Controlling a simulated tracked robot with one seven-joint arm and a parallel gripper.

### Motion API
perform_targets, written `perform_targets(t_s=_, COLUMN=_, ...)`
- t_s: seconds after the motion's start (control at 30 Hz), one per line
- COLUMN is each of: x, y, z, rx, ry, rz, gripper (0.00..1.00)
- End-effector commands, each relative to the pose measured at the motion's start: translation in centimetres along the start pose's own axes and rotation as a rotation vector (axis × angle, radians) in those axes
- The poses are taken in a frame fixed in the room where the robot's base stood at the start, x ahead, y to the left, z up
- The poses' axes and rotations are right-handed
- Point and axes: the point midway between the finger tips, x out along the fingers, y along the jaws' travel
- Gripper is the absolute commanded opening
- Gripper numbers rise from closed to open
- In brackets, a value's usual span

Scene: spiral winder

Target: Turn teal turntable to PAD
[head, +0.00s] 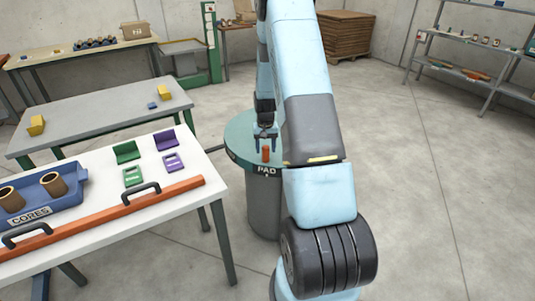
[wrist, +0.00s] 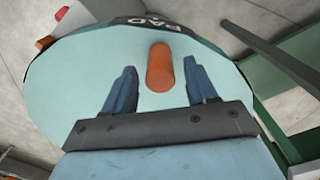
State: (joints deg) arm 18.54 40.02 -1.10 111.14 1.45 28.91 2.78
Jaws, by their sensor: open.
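The teal turntable (head: 240,131) is a round top on a grey pedestal, beyond the white table. Its rim carries a PAD label (head: 267,170), facing my body in the head view. An upright orange peg (head: 266,154) stands on the turntable near that label. In the wrist view the orange peg (wrist: 160,68) stands between the tips of my gripper (wrist: 158,82), with a gap on each side. The PAD label (wrist: 163,22) shows at the top there. My gripper (head: 265,141) is open over the turntable; in the head view my arm hides the turntable's right part.
A white table (head: 215,175) at front left holds a blue CORES tray (head: 75,187), green and purple parts, and an orange bar (head: 110,215) with black handles. A grey table (head: 90,108) stands behind it. Shelves (head: 470,55) stand at back right; the right floor is clear.

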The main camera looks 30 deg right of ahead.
Motion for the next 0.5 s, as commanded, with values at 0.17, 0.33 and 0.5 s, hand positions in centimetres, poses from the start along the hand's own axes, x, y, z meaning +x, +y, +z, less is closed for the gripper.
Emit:
perform_targets(t_s=0.17, x=2.4, y=0.0, z=0.0, rx=0.000, ry=0.000, rz=0.000, gripper=0.57)
perform_targets(t_s=0.33, x=3.5, y=0.0, z=0.0, rx=0.000, ry=0.000, rz=0.000, gripper=0.57)
perform_targets(t_s=0.5, x=3.7, y=0.0, z=0.0, rx=0.000, ry=0.001, rz=0.000, gripper=0.57)
